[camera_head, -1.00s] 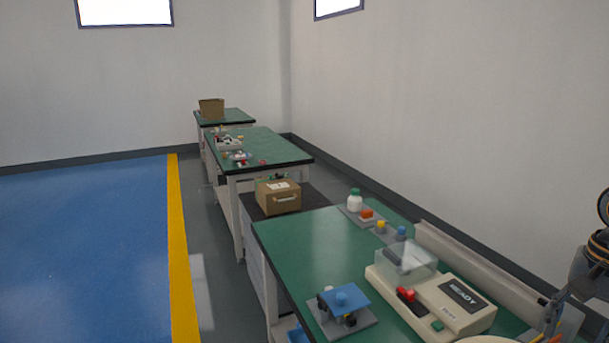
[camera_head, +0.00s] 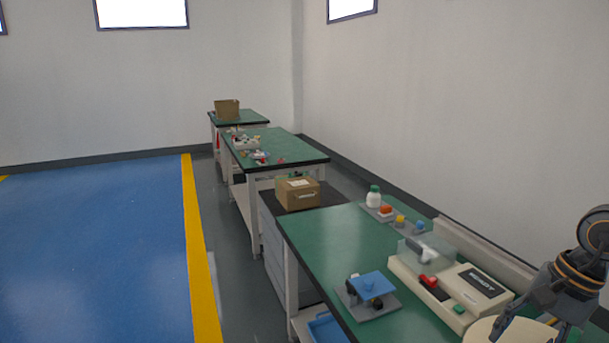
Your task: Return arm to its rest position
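My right arm comes in at the lower right edge, over the near green-topped bench (camera_head: 335,238). My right gripper (camera_head: 530,326) points down at the bottom edge, over or beside a round beige disc (camera_head: 492,332). Its dark fingers look spread apart, and I see nothing held between them. The lower ends are partly cut off by the frame. My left arm and gripper are not in view.
A beige machine (camera_head: 470,290) with a clear cover stands left of my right gripper. A blue-topped fixture (camera_head: 371,285) sits at the bench's front edge. Bottles and small blocks stand behind. A cardboard box (camera_head: 297,192) sits on a dark cabinet. Blue floor at left is clear.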

